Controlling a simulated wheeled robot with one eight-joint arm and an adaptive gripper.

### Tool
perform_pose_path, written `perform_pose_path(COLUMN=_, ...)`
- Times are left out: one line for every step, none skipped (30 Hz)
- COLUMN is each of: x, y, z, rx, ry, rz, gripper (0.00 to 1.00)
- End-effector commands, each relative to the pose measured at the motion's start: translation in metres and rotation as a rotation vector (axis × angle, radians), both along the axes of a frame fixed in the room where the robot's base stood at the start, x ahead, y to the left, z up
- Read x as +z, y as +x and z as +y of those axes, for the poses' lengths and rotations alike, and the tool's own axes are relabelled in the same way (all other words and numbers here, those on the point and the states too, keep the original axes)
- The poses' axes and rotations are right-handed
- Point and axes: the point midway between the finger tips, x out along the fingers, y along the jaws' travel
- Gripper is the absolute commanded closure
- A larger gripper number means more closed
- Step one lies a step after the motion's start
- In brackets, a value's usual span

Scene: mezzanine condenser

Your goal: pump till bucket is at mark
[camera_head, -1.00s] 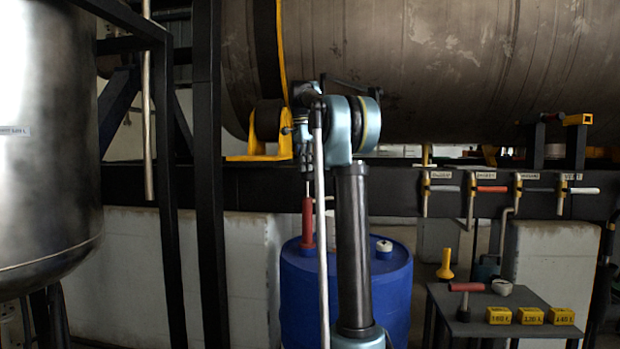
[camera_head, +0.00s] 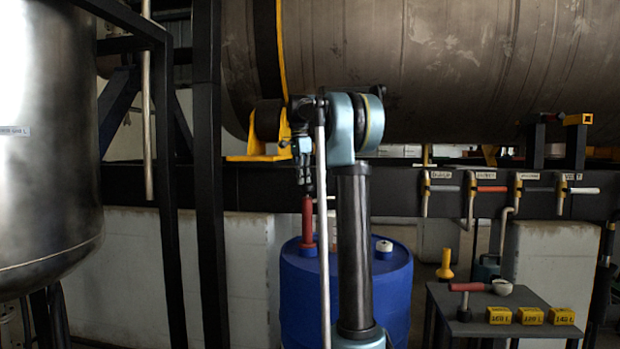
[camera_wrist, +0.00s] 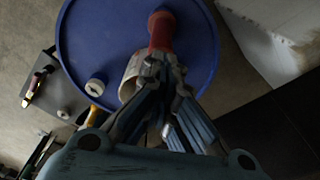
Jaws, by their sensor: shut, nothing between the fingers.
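A blue drum (camera_head: 300,290) stands behind my arm, with a red upright pump part (camera_head: 307,222) and a white cap (camera_head: 384,247) on its top. My gripper (camera_head: 308,188) is shut and empty, pointing down just above the red part. In the wrist view, the red part (camera_wrist: 160,30) is just beyond my gripper (camera_wrist: 163,65), over the drum lid (camera_wrist: 105,35). I cannot tell whether they touch. A pale rounded thing (camera_wrist: 128,78) is partly hidden beside the fingers; I cannot tell whether it is a bucket. No bucket mark is readable.
A dark table (camera_head: 455,313) at right holds a red-handled tool (camera_head: 465,289), a pale cup (camera_head: 502,287) and yellow labelled blocks (camera_head: 530,315). Valves with coloured handles (camera_head: 490,189) line the black beam above. A steel tank (camera_head: 45,150) and black posts (camera_head: 208,150) stand left.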

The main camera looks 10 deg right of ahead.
Motion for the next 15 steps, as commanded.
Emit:
perform_pose_path(x=0.002, y=-0.002, z=0.007, rx=0.004, ry=0.001, rz=0.001, gripper=1.0)
perform_pose_path(x=0.003, y=-0.003, z=0.011, rx=0.004, ry=0.001, rz=0.001, gripper=1.0)
perform_pose_path(x=0.005, y=-0.004, z=0.015, rx=0.003, ry=0.001, rz=0.001, gripper=1.0)
perform_pose_path(x=0.006, y=-0.005, z=0.018, rx=0.003, ry=0.001, rz=0.001, gripper=1.0)
perform_pose_path(x=0.006, y=-0.006, z=0.02, rx=0.003, ry=0.001, rz=0.001, gripper=1.0)
perform_pose_path(x=0.007, y=-0.006, z=0.021, rx=0.002, ry=0.001, rz=0.0, gripper=1.0)
perform_pose_path(x=0.007, y=-0.006, z=0.022, rx=0.002, ry=0.001, rz=0.0, gripper=1.0)
perform_pose_path(x=0.007, y=-0.006, z=0.022, rx=0.002, ry=0.001, rz=0.0, gripper=1.0)
perform_pose_path(x=0.007, y=-0.006, z=0.021, rx=0.001, ry=0.001, rz=0.0, gripper=1.0)
perform_pose_path(x=0.007, y=-0.006, z=0.021, rx=0.001, ry=0.001, rz=0.0, gripper=1.0)
perform_pose_path(x=0.007, y=-0.006, z=0.021, rx=0.001, ry=0.001, rz=0.0, gripper=1.0)
perform_pose_path(x=0.007, y=-0.006, z=0.021, rx=0.001, ry=0.001, rz=0.0, gripper=1.0)
perform_pose_path(x=0.007, y=-0.006, z=0.021, rx=0.001, ry=0.001, rz=0.0, gripper=1.0)
perform_pose_path(x=0.007, y=-0.006, z=0.021, rx=0.001, ry=0.001, rz=0.0, gripper=1.0)
perform_pose_path(x=0.008, y=-0.006, z=0.021, rx=0.001, ry=0.001, rz=0.0, gripper=1.0)
